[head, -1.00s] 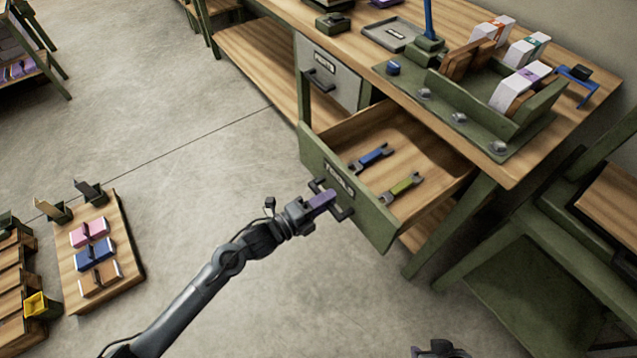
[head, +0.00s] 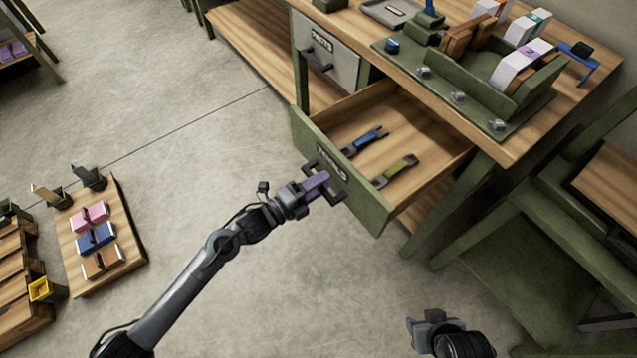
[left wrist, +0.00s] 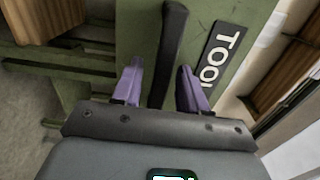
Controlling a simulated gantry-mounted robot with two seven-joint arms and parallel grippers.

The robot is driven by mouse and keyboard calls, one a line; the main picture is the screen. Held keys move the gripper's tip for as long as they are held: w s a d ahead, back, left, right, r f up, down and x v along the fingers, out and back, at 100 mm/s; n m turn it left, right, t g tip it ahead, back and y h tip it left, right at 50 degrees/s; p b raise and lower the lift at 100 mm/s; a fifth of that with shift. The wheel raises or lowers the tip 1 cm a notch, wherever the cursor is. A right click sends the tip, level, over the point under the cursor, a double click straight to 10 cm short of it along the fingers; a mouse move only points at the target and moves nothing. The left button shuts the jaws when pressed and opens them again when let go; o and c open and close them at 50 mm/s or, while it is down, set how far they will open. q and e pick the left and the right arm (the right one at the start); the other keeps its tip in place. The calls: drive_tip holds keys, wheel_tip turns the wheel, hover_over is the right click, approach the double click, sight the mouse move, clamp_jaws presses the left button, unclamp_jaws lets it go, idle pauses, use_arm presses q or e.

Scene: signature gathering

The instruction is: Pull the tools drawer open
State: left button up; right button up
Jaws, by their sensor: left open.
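The tools drawer (head: 378,206) is pulled out from the bench, with its green front facing my left arm. Its label and the dark bar handle (head: 338,196) are on that front. Inside lie a blue-handled wrench (head: 366,140) and a yellow-green-handled wrench (head: 396,170). My left gripper (head: 318,183) is at the handle with its purple fingers open. In the left wrist view the handle (left wrist: 172,45) stands between the two spread fingers (left wrist: 160,88), and no grip on it shows. My right gripper (head: 420,325) is low in the head view, away from the drawer; its jaws are unclear.
A closed grey parts drawer (head: 326,52) is left of the open one. The bench top (head: 530,130) holds a green fixture with packs. A wooden board (head: 120,258) with coloured blocks lies at the left. A green frame (head: 540,215) stands at the right. Open floor surrounds my left arm.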

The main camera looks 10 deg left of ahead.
use_arm(q)
drive_tip(key=p+v, duration=0.2)
drive_tip(key=v, duration=0.8)
drive_tip(key=shift+s+a+p, duration=0.3)
drive_tip(key=shift+p, duration=0.1)
